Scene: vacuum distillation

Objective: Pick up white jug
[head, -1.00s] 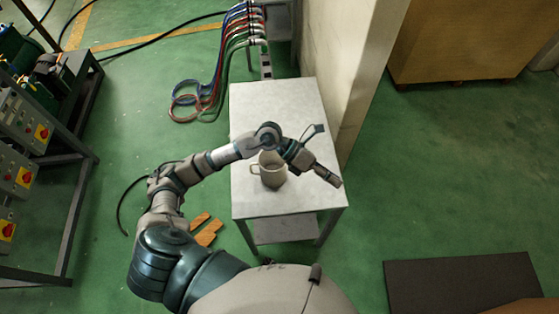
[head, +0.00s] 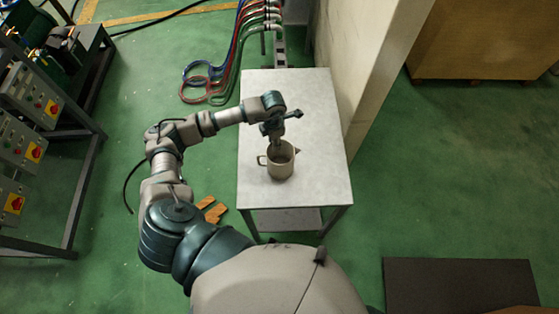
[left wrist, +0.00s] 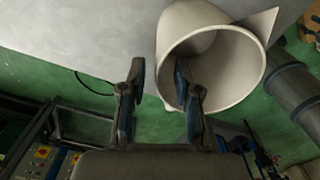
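The white jug (head: 281,168) stands upright on the grey-white table, its handle to the left in the head view. In the left wrist view the jug (left wrist: 231,40) fills the upper right, its round mouth facing the camera. My left gripper (head: 277,145) is above the jug, pointing down. In the left wrist view its two fingers (left wrist: 160,85) are spread apart with nothing held between them. The right finger overlaps the jug's mouth; the left finger is outside the jug, to its left. Whether either finger touches the jug cannot be told. My right gripper does not show.
The table (head: 310,110) is otherwise clear. A wall panel (head: 365,70) rises along its right side. Hoses (head: 215,80) hang at its far left. Wooden pieces (head: 212,210) lie on the floor at left, and a dark mat (head: 460,285) lies at lower right.

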